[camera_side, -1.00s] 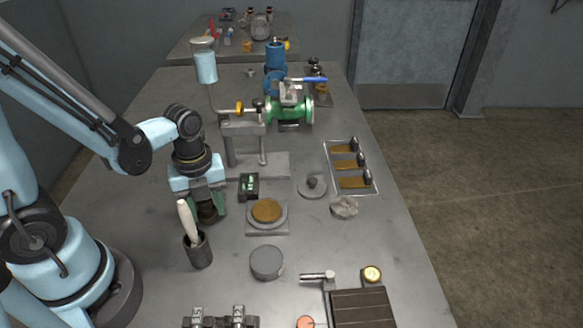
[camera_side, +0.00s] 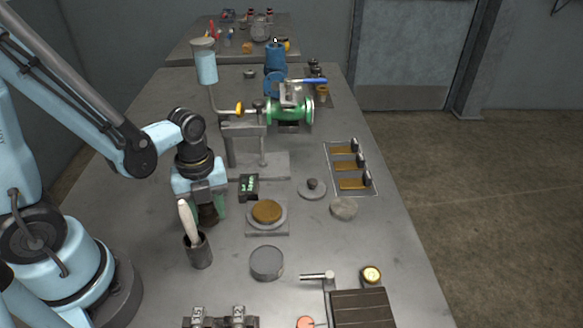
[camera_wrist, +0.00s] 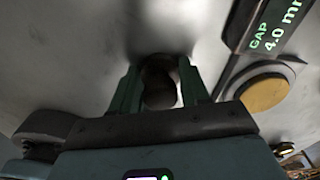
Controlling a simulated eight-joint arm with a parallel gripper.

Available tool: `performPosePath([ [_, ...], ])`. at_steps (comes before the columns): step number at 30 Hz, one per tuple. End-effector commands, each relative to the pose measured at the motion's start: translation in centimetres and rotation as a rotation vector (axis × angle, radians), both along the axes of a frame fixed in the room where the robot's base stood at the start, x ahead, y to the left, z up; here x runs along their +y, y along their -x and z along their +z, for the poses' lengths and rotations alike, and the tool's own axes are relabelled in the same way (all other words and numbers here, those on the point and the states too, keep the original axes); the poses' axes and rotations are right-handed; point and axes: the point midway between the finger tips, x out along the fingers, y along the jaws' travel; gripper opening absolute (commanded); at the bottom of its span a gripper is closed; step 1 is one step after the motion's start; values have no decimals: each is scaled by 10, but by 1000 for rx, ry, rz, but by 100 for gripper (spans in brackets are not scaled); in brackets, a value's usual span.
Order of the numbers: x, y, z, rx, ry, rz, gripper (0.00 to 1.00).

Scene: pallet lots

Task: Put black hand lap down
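My gripper (camera_side: 207,212) is low over the table at the left, just behind the dark cup with the white-handled tool. Its two green fingers stand on either side of a dark, knobbed piece, which looks like the black hand lap (camera_side: 208,214). In the wrist view the hand lap (camera_wrist: 160,84) shows between the fingertips (camera_wrist: 160,92), which appear closed on its sides. Its underside is hidden, so I cannot tell whether it touches the table.
The cup (camera_side: 199,252) stands close in front of my gripper. To the right are a gap display (camera_side: 249,186), a brown-topped disc on a square plate (camera_side: 267,212), a grey round disc (camera_side: 267,262) and a knobbed grey disc (camera_side: 312,188). A green valve (camera_side: 289,109) stands behind.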

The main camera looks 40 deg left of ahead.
Motion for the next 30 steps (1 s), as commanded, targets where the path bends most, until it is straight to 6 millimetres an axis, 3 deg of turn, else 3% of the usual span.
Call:
performPosePath([
  [1, 0, -1, -9, -31, -4, -1, 58],
  [4, 0, -1, -9, -31, -4, -1, 70],
  [11, 0, 0, -2, -31, -5, -1, 70],
  [30, 1, 1, 60, -25, -2, 0, 71],
])
